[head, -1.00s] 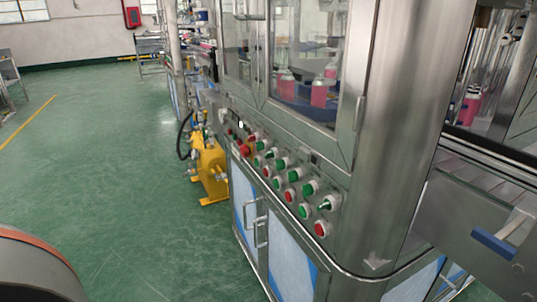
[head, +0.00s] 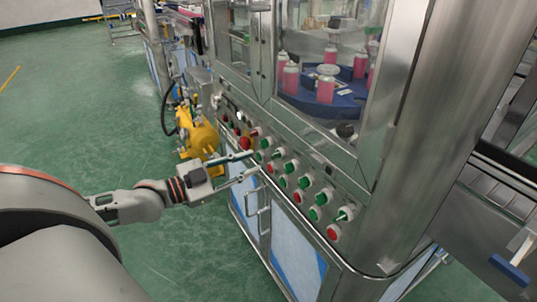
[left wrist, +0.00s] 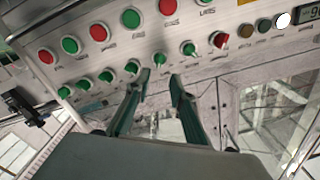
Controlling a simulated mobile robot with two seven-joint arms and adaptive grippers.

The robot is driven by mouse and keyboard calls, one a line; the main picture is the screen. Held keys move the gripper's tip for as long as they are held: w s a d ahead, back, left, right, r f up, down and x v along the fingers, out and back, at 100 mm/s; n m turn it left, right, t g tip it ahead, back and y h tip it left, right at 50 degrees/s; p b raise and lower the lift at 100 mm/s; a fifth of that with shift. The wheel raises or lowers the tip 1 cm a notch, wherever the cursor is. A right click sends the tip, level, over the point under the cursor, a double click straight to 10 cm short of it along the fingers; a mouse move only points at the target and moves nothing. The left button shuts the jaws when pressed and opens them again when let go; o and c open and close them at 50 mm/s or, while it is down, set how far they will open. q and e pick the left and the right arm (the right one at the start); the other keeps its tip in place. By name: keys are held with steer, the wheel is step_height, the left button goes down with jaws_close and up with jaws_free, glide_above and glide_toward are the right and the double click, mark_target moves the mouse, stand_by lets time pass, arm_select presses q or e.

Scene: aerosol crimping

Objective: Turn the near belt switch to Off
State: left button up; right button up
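A row of green knob switches runs along the machine's steel panel in the head view, with red and green push buttons below. Which one is the near belt switch I cannot tell; the labels are too small. My left gripper (head: 251,163) reaches in from the left, its two fingers apart at the panel's left part. In the left wrist view, where the panel appears upside down, the open fingertips (left wrist: 160,78) point at one green knob (left wrist: 159,59). It lies just beyond the gap between them; contact cannot be judged. My right gripper is out of view.
A red mushroom button (head: 244,143) and a red knob (left wrist: 220,40) are close by. Door handles (head: 263,222) stick out below the panel. A yellow pump (head: 198,138) stands on the green floor behind. Pink bottles (head: 291,78) stand behind the glass.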

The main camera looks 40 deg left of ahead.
mark_target(273, 155)
arm_select(q)
steer(key=shift+b+x, duration=0.4)
steer(key=shift+x, duration=3.25)
steer(key=shift+d+f, duration=0.1)
jaws_close()
